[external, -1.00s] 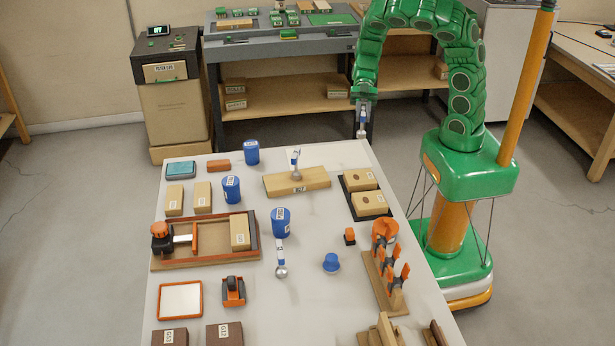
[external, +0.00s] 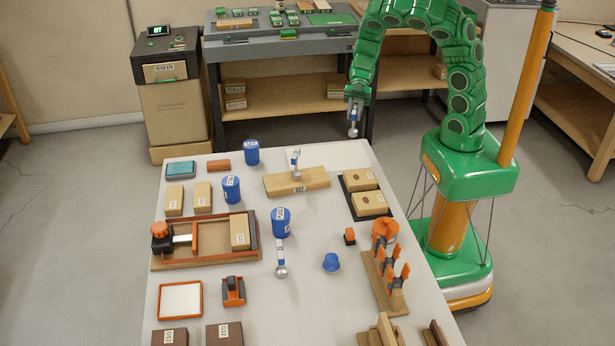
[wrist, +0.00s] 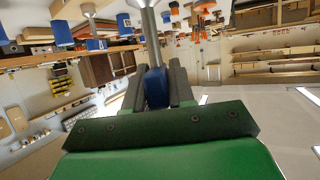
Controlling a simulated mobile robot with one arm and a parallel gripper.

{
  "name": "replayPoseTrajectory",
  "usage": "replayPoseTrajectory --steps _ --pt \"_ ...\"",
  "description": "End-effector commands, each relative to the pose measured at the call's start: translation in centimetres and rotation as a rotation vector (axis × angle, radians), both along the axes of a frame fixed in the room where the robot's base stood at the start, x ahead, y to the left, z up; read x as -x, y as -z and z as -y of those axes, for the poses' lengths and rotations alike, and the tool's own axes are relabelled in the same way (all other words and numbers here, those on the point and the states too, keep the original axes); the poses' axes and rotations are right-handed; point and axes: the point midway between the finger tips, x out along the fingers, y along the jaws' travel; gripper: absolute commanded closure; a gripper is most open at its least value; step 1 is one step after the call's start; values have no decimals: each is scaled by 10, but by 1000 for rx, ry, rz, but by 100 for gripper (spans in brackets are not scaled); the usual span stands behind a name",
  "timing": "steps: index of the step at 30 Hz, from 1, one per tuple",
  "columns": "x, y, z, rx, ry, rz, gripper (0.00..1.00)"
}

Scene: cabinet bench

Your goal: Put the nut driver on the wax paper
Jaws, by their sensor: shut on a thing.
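My gripper (external: 355,97) is shut on a tool with a blue handle and a metal shaft, which looks like the nut driver (external: 352,128). It hangs downward beyond the far right corner of the white table. In the wrist view the blue handle (wrist: 155,88) sits between my two dark fingers (wrist: 155,95), with the metal shaft pointing away. A pale flat sheet, likely the wax paper (external: 335,155), lies at the table's far right end, below and left of my gripper; its edges are faint.
A similar blue-handled tool stands on a wooden block (external: 312,180); another lies mid-table (external: 280,258). Blue cups (external: 251,152), a dark tray with wooden boxes (external: 373,207) and an orange rack (external: 385,275) stand around. A grey workbench (external: 280,48) is behind.

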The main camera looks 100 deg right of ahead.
Motion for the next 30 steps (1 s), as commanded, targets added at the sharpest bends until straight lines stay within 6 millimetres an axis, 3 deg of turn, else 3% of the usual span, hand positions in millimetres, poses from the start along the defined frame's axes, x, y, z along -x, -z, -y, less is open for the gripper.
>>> replayPoseTrajectory --steps 4,18,30 --pt "-19 8 2 -4 -4 3 100" --pt "-49 48 9 -2 -1 -1 100" --pt "-63 63 11 0 -3 2 100"
